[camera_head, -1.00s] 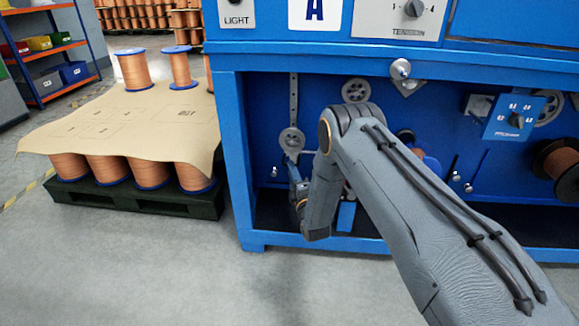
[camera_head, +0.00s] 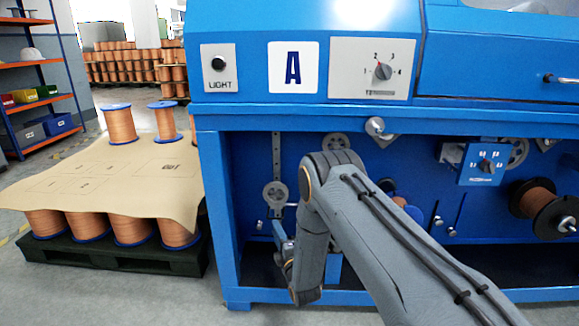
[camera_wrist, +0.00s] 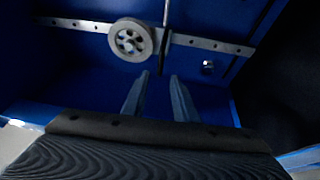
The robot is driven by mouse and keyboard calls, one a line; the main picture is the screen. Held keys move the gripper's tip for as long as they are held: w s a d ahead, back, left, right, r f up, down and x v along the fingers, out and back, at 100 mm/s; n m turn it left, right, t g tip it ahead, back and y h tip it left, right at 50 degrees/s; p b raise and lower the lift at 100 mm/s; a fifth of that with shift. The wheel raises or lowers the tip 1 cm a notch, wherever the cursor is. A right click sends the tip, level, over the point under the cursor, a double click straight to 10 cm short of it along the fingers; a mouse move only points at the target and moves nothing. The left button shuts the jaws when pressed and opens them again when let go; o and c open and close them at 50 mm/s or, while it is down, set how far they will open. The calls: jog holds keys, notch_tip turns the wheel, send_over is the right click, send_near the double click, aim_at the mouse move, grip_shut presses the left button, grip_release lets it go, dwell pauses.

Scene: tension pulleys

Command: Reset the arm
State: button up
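My gripper (camera_wrist: 159,76) shows in the wrist view with its two fingers apart and nothing between them. It points into the blue machine bay, toward a grey pulley wheel (camera_wrist: 130,40) on a perforated metal bar (camera_wrist: 82,26). A thin dark rod stands beside that wheel. In the head view my arm reaches into the bay under the machine (camera_head: 222,230) and bends down at the elbow. The gripper end is mostly hidden behind my arm there. The wheel (camera_head: 275,193) on its upright bar (camera_head: 276,150) is just above and left of the arm's end.
The machine front carries a light switch (camera_head: 217,65), an A sign (camera_head: 293,68) and a tension dial (camera_head: 382,72). A copper spool (camera_head: 540,197) and a small dial box (camera_head: 485,163) are at right. A pallet (camera_head: 110,256) of copper spools stands left; floor shows in front.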

jog(key=s+a+r+m+g+h, duration=0.1)
jog(key=s+a+r+m+g, duration=0.35)
jog(key=a+r, duration=0.3)
jog(key=s+r+m+g+h, duration=0.2)
jog(key=s+r+m+g, duration=0.3)
jog(key=s, duration=0.5)
jog(key=s+d+r+m+g+h, duration=0.1)
jog(key=s+d+r+m+g, duration=0.2)
jog(key=s, duration=0.9)
jog(key=s+d+r+m+g+h, duration=0.1)
jog(key=s+d+r+g, duration=0.3)
jog(key=s, duration=0.8)
jog(key=s+d+r+m+g+h, duration=0.15)
jog(key=s+d, duration=0.35)
jog(key=s, duration=0.8)
jog(key=d+r+m+p, duration=0.3)
jog(key=d+r+p, duration=0.7)
jog(key=r+p, duration=0.3)
jog(key=d+r+m+p, duration=0.4)
jog(key=d+r+p, duration=0.6)
jog(key=r+p, duration=0.4)
jog(key=p, duration=0.2)
jog(key=shift+w+d+r+h+p, duration=0.15)
jog(key=shift+w+r+h+p, duration=0.1)
jog(key=shift+r+h+p, duration=0.1)
